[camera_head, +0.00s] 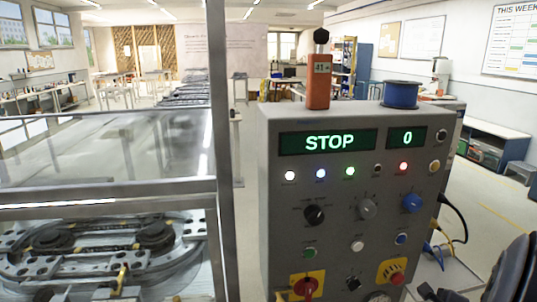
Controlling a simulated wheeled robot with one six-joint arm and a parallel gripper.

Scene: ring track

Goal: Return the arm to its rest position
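My gripper is not in view. Dark rounded parts (515,270) show at the lower right edge; they may belong to my arm, but I cannot tell. The grey control box (268,200) stands upright in the middle right. Its left display (329,142) reads STOP and its right display (407,137) reads 0. Its front bears several lit lamps, knobs and buttons, with a red rotary switch (306,286) and a red button (392,272) on yellow plates low down.
An orange block (318,85) with a black ball on top and a blue spool (401,94) stand on the box. A ring track (95,245) lies at left behind a metal post (218,150) and clear panels. Cables (457,222) hang at the box's right side. Open floor lies beyond.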

